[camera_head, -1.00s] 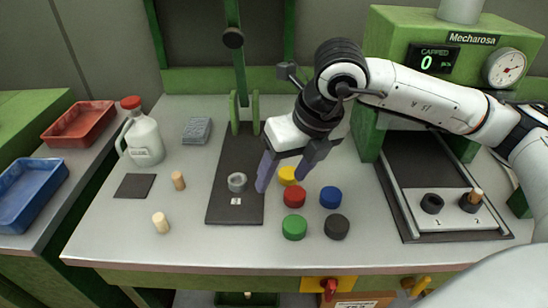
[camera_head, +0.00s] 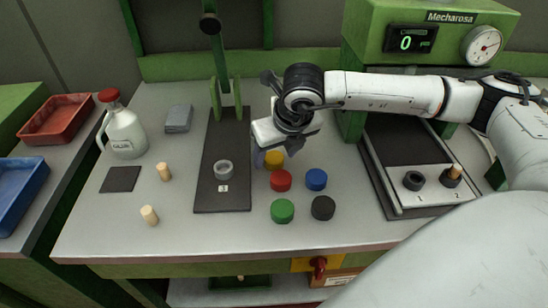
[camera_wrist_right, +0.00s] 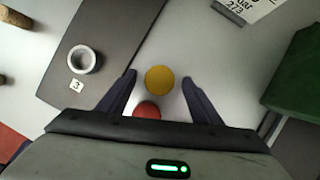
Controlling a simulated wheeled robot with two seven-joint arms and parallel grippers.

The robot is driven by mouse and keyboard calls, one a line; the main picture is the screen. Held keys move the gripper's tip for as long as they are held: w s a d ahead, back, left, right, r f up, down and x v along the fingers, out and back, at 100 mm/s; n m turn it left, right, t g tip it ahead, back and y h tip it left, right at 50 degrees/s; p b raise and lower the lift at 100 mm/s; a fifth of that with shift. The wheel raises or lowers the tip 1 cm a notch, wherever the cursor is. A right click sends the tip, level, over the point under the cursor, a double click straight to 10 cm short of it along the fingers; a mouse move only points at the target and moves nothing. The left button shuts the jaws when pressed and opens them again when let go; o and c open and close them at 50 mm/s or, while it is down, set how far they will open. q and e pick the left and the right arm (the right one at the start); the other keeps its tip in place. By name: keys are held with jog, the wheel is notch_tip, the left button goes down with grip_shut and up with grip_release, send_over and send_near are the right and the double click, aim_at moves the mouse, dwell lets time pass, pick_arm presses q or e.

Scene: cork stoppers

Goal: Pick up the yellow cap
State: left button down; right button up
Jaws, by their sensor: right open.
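The yellow cap (camera_head: 275,160) stands on the grey table, just behind the red cap (camera_head: 281,181) in the head view. In the right wrist view the yellow cap (camera_wrist_right: 159,79) lies between the two fingers of my right gripper (camera_wrist_right: 159,78), with a gap on both sides. That gripper is open, points down and holds nothing. In the head view my right gripper (camera_head: 273,158) hangs over the yellow cap and partly hides it. The red cap (camera_wrist_right: 147,110) is partly hidden by the gripper body in the wrist view. My left gripper does not show.
Blue (camera_head: 316,179), green (camera_head: 283,211) and black (camera_head: 323,208) caps stand close by. A dark mat (camera_head: 213,196) with a grey ring (camera_head: 223,169) lies to the left. Corks and a jug (camera_head: 125,137) are further left. A capping station (camera_head: 401,212) stands right.

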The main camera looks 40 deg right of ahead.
jog(key=shift+f, duration=0.1)
jog(key=c, duration=1.1)
